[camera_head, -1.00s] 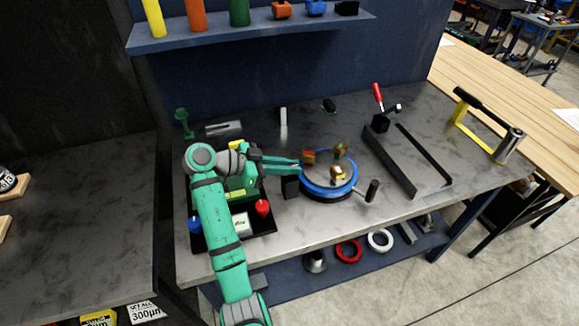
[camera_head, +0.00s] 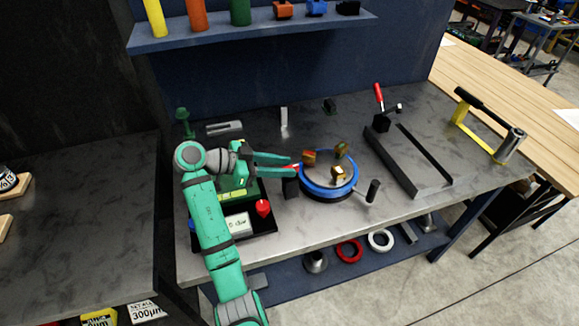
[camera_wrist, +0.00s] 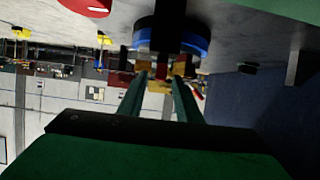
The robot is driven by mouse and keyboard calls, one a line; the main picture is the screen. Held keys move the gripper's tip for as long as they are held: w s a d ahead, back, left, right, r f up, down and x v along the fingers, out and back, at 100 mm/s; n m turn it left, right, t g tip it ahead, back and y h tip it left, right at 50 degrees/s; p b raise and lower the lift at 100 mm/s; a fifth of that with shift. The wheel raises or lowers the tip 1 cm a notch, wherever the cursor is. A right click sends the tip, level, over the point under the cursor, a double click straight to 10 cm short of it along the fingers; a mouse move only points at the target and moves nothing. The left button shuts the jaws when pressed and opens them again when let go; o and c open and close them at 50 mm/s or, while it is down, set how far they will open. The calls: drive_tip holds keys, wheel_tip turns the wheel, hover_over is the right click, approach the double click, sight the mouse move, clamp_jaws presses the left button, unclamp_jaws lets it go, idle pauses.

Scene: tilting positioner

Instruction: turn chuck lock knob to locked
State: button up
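The chuck is a round table with a blue ring (camera_head: 318,192) and several brass-coloured jaws on top; its blue ring also shows in the wrist view (camera_wrist: 196,45). A small red part (camera_head: 296,167) shows at the chuck's left rim, by my fingertips; I cannot tell whether it is the lock knob or how it is turned. My gripper (camera_head: 292,163) is left of the chuck, fingers apart, pointing right at that rim. In the wrist view, my gripper (camera_wrist: 161,75) has two separated fingers, with red and yellow parts showing between or beyond the tips. Contact cannot be told.
A control box with a red knob (camera_head: 262,207) and a display (camera_head: 238,224) stands below my arm. A black crank handle (camera_head: 373,190) sticks up right of the chuck.

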drive_tip(key=v, duration=0.8)
drive_tip(key=shift+a, duration=0.1)
